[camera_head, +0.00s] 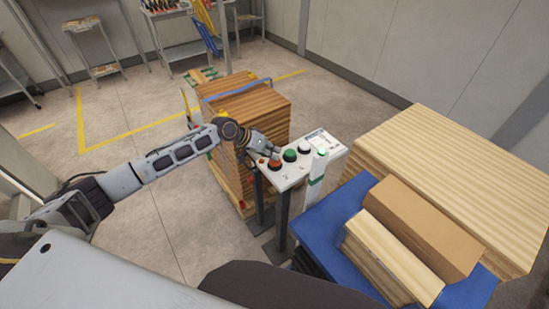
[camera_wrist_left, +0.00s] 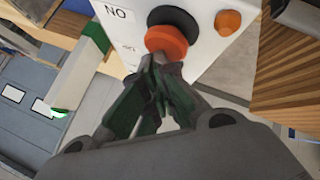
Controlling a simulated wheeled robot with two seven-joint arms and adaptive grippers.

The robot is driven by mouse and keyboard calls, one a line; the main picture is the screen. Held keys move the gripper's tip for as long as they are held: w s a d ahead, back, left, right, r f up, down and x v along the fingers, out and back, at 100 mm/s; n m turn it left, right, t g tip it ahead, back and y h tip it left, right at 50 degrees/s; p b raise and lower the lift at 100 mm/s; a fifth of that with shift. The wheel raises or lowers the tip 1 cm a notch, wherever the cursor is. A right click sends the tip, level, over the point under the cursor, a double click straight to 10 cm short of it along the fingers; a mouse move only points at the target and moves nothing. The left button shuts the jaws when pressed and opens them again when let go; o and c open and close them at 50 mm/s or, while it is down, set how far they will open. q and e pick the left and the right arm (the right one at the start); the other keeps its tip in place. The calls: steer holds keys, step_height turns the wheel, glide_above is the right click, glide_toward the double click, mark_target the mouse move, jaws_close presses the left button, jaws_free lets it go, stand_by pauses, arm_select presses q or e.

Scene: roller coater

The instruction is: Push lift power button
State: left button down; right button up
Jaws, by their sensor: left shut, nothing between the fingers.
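A white control panel (camera_head: 293,172) on a post has a red button (camera_head: 275,163), a green button (camera_head: 290,155), a black one (camera_head: 304,147) and a small orange one (camera_head: 262,161). I cannot tell from labels which is the lift power button. My left gripper (camera_head: 277,154) is shut and empty over the red-button end of the panel. In the left wrist view, its fingertips (camera_wrist_left: 160,62) overlap the lower edge of the red-orange button (camera_wrist_left: 167,41) in its black collar; contact is unclear. The small orange button (camera_wrist_left: 228,21) lies right of it. My right gripper is not in view.
A tall wood stack (camera_head: 250,105) stands behind the panel. A white post with a green light (camera_head: 322,153) rises close by on the right. A blue platform (camera_head: 318,222) holds wooden boards (camera_head: 385,258), with a larger stack (camera_head: 470,150) beyond. Open floor lies left.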

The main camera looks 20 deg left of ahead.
arm_select(q)
steer(key=shift+w+r+p, duration=0.1)
steer(key=shift+r+p, duration=0.85)
steer(key=shift+r, duration=1.3)
stand_by(0.7)
